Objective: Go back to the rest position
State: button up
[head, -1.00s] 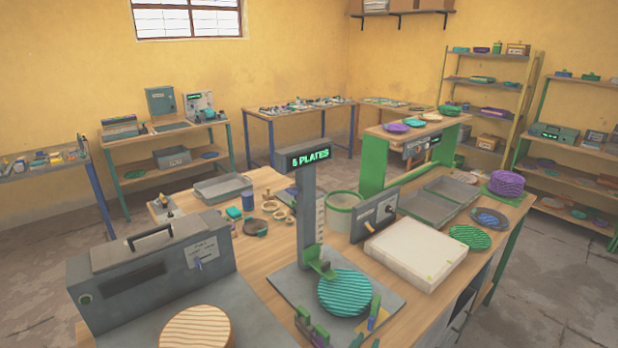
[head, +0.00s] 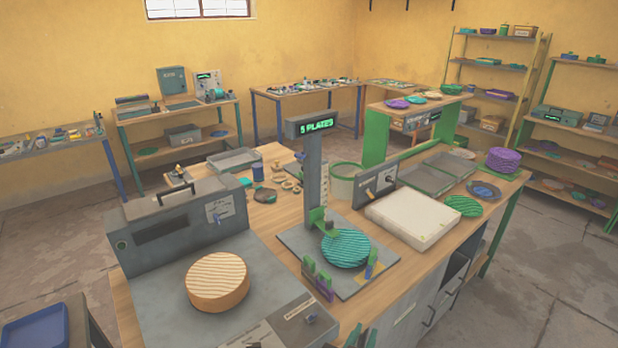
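Two small green tips at the bottom edge appear to be my gripper (head: 362,338). They stand apart with nothing seen between them; the rest of my gripper is out of view. They are in front of the bench, away from its objects. A teal ribbed plate stack (head: 346,250) sits on the grey base of a column (head: 314,180) whose display (head: 318,126) seems to read "5 PLATES". Green and purple posts (head: 318,278) stand in front of the stack.
A grey press box (head: 180,220) and a round wooden disc (head: 217,282) are on the bench's left. A white block (head: 412,217), a green plate (head: 463,206) and a purple stack (head: 503,160) are on its right. Floor (head: 560,290) is clear at right.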

jog(key=s+a+f+n+t+y, duration=0.1)
jog(key=s+a+f+n+y, duration=0.1)
jog(key=s+a+f, duration=0.45)
jog(key=s+a+f+n+t+y, duration=0.15)
jog(key=s+f, duration=0.25)
jog(key=s, duration=0.5)
jog(key=s+a+r+y, duration=0.1)
jog(key=s+a, duration=0.1)
jog(key=s, duration=0.7)
jog(key=s+a+r+n+y, duration=0.1)
jog(key=s+a, duration=0.2)
jog(key=s, duration=0.6)
jog(key=shift+s+r+t+y, duration=0.35)
jog(key=shift+r, duration=0.05)
jog(key=shift+n, duration=0.25)
